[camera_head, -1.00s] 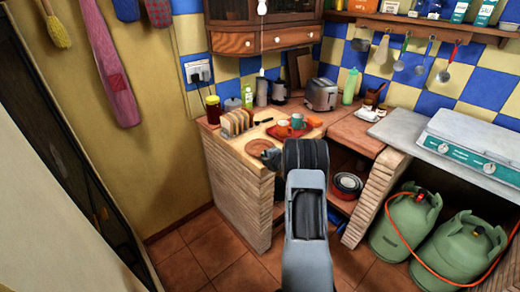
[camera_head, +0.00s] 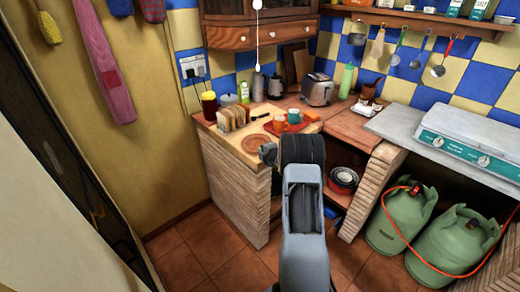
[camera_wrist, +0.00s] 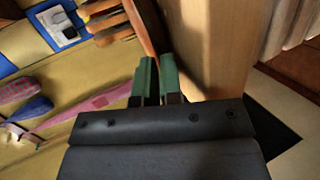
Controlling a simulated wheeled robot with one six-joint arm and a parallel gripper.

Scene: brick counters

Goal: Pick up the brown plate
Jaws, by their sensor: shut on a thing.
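The brown plate (camera_head: 254,143) is a round, flat disc at the front of the wooden counter top in the head view, close to my arm. In the wrist view it shows edge-on as a thin brown band (camera_wrist: 148,30) running down to my fingertips. My gripper (camera_wrist: 158,76) has green fingers, shut on the plate's rim. In the head view the fingers are hidden by my arm. I cannot tell whether the plate is clear of the counter.
Sliced bread (camera_head: 233,118) stands behind the plate. A red tray (camera_head: 270,129) with cups is close behind it. A toaster (camera_head: 318,90) and bottles are further back. Gas cylinders (camera_head: 402,218) stand below the right counter. The tiled floor (camera_head: 190,245) at left is clear.

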